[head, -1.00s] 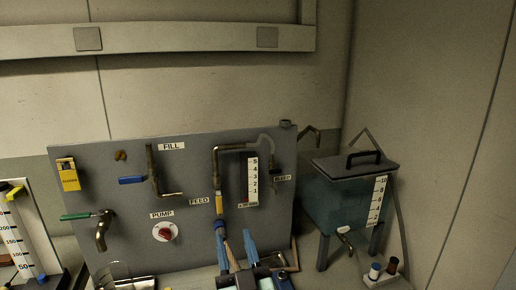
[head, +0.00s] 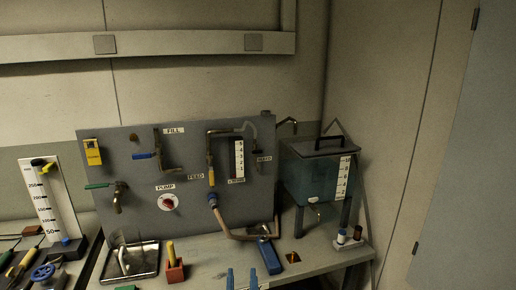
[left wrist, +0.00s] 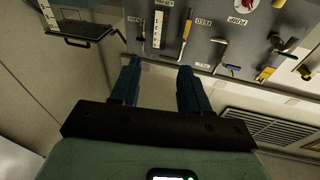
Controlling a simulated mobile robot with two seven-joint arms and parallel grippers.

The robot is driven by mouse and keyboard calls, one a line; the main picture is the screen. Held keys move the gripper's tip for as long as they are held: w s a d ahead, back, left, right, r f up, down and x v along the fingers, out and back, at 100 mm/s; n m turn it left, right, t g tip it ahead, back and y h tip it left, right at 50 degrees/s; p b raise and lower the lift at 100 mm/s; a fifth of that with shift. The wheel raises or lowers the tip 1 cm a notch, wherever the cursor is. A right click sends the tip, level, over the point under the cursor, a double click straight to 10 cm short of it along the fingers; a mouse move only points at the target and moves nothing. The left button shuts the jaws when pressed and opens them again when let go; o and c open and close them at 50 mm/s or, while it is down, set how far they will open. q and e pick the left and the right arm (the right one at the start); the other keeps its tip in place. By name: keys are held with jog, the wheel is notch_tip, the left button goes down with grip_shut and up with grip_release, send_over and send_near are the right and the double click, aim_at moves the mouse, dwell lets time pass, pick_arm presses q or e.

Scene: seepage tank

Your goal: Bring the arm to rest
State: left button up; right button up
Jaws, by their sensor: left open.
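My left gripper (head: 243,279) shows at the bottom edge of the head view, its two blue fingers apart with nothing between them. In the left wrist view the gripper (left wrist: 158,88) is also open and empty, in front of the grey panel, which appears upside down there. The rest of my left arm is out of the head view. My right gripper is not in view.
The grey panel (head: 133,200) carries valves, a pump button (head: 168,202) and a hose (head: 232,234). A lidded tank (head: 305,180) stands right. The bench holds a metal tray (head: 150,268), a red block (head: 174,273), a blue-handled item (head: 270,257) and bottles (head: 349,236).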

pick_arm(q)
jog(key=s+a+f+g+h+p, duration=0.1)
jog(key=s+a+f+g, duration=0.15)
jog(key=f, duration=0.75)
jog(key=s+a+f+g+h, duration=0.15)
jog(key=f+g, duration=0.25)
jog(key=f, duration=0.6)
jog(key=s+a+f+g+p, duration=0.1)
jog(key=s+a+f+g, duration=0.15)
jog(key=f, duration=0.85)
jog(key=s+a+f+n+g+h+p, duration=0.1)
jog(key=s+a+f+n+g+p, duration=0.1)
jog(key=s+f+g, duration=0.8)
jog(key=s+f+n, duration=0.1)
jog(key=s, duration=0.9)
jog(key=s+f+n+g+h, duration=0.1)
jog(key=s+f, duration=0.1)
jog(key=s, duration=0.7)
jog(key=shift+s+f+g, duration=0.3)
jog(key=shift+s, duration=0.05)
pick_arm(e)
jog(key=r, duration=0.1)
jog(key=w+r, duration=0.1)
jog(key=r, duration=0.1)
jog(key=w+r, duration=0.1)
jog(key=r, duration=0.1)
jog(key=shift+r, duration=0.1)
pick_arm(q)
jog(key=shift+h, duration=0.25)
jog(key=shift+c, duration=0.4)
